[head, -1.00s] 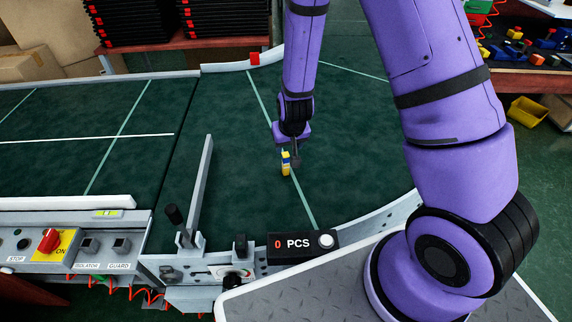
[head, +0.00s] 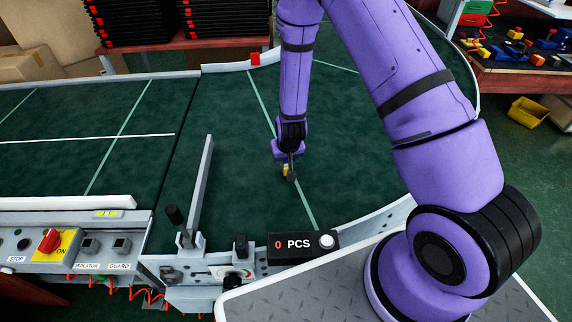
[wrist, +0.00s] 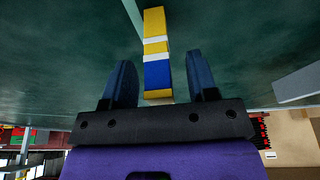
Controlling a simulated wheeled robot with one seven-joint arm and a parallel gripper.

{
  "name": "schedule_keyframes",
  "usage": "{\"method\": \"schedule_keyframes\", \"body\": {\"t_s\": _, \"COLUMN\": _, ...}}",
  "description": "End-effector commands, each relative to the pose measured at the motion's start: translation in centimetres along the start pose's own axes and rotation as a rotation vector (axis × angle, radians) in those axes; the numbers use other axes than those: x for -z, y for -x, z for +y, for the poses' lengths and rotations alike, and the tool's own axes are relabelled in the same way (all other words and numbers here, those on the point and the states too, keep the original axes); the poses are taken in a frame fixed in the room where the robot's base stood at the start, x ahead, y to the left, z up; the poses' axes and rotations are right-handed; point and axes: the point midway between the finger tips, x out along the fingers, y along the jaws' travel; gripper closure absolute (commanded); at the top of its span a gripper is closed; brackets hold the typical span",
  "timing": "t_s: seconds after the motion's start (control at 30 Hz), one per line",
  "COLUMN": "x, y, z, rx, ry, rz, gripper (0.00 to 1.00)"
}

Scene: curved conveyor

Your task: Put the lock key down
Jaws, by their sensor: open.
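A small yellow and blue block with white bands, which appears to be the lock key (head: 285,169), is on the dark green conveyor belt (head: 240,190). In the wrist view the lock key (wrist: 156,45) lies between my two dark fingers with a gap on both sides. My gripper (head: 288,174) is open around it, low over the belt, and hides part of it in the head view. It also shows in the wrist view (wrist: 161,70). I cannot tell exactly how its base meets the belt.
A grey guide bar (head: 203,175) stands left of the gripper. A counter box reading 0 PCS (head: 303,244) sits at the belt's near edge. The control panel (head: 50,243) is at lower left. The belt around is clear.

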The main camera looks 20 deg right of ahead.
Motion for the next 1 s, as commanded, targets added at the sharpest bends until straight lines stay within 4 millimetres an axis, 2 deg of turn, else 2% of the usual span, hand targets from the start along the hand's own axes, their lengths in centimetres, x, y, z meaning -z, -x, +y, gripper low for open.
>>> {"method": "schedule_keyframes", "body": {"t_s": 0.23, "x": 0.02, "y": -0.12, "z": -0.02, "rx": 0.0, "ry": 0.0, "rz": 0.001, "gripper": 0.47}}
{"method": "schedule_keyframes", "body": {"t_s": 0.47, "x": 0.02, "y": -0.1, "z": -0.01, "rx": 0.0, "ry": 0.0, "rz": 0.0, "gripper": 1.0}}
{"method": "schedule_keyframes", "body": {"t_s": 1.0, "x": 0.78, "y": 0.67, "z": 0.29, "rx": 0.0, "ry": 0.0, "rz": 0.002, "gripper": 1.0}}
